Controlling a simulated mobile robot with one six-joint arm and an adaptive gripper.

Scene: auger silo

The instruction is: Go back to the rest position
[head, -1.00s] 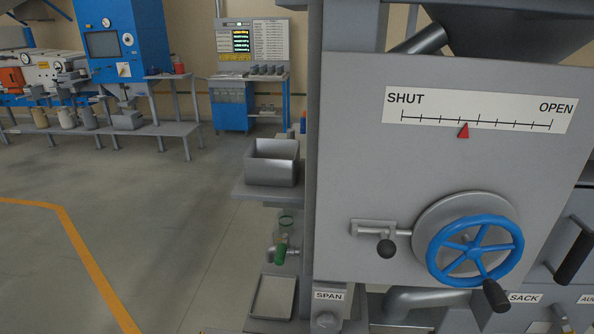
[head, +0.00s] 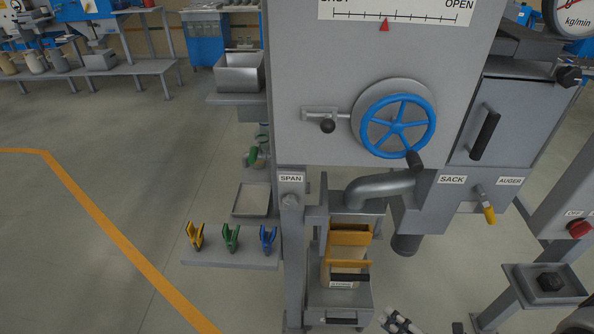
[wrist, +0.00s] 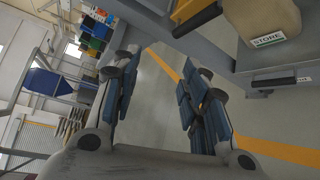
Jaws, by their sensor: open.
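My gripper (wrist: 162,95) is open in the wrist view, its two blue-padded fingers wide apart. Nothing is between them but grey floor and a yellow floor line. A tan sack (wrist: 262,25) with a STORE label is at the top right of that view, apart from the fingers. In the head view the sack (head: 341,282) stands in a grey frame below the outlet pipe, with orange clamp bars (head: 349,238) across it.
The silo front carries a blue handwheel (head: 397,126) and a scale with a red pointer (head: 385,25). A shelf (head: 225,258) with yellow, green and blue clips juts out at the left. A pedestal (head: 545,284) stands at the right. The floor at the left is clear.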

